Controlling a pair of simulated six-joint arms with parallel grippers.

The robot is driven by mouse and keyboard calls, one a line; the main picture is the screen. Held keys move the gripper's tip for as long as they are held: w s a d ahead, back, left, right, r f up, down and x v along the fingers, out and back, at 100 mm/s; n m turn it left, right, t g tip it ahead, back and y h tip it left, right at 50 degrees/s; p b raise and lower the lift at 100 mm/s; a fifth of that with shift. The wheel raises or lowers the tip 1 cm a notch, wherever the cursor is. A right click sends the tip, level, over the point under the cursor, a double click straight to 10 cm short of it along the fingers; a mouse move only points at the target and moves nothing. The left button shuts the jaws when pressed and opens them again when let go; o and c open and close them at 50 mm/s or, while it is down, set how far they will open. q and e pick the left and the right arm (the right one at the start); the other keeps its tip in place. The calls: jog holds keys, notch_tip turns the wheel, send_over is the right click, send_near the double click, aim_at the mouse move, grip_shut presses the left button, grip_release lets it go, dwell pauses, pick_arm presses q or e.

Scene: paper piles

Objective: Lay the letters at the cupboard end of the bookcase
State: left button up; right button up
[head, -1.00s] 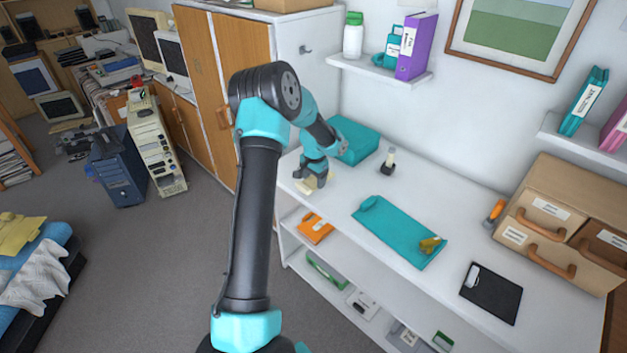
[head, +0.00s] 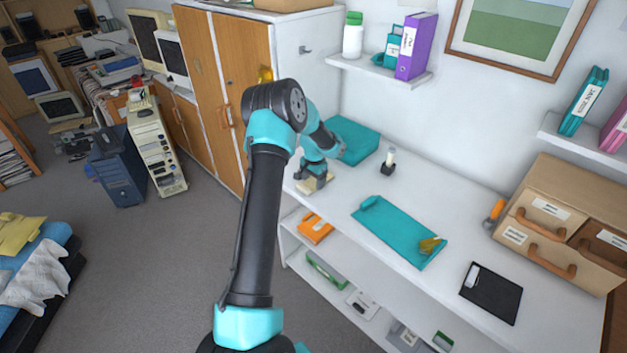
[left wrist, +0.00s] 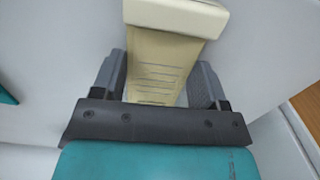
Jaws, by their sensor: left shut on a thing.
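The letters are a cream bundle (head: 309,186) at the cupboard end of the white bookcase top (head: 345,188). My left gripper (head: 317,174) is shut on them from above. In the left wrist view the letters (left wrist: 165,52) sit between the two grey fingers, with rows of dark lines on the facing side. They are at or very near the bookcase top; I cannot tell whether they touch it. The cupboard (head: 240,50) with wooden doors stands at the left of the bookcase. My right gripper is not in view.
A teal box (head: 353,141) lies behind my left gripper. A small dark-based bottle (head: 388,163), a teal clipboard (head: 400,232), a black clipboard (head: 491,292) and a drawer unit (head: 570,215) stand further right. A shelf (head: 375,72) hangs above.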

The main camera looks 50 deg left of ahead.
aim_at(314, 182)
pick_arm(q)
jog(key=shift+f, duration=0.1)
jog(key=o, duration=0.9)
notch_tip(314, 182, up, 12)
jog(key=shift+w+r, duration=0.15)
dwell(0.3)
dwell(0.4)
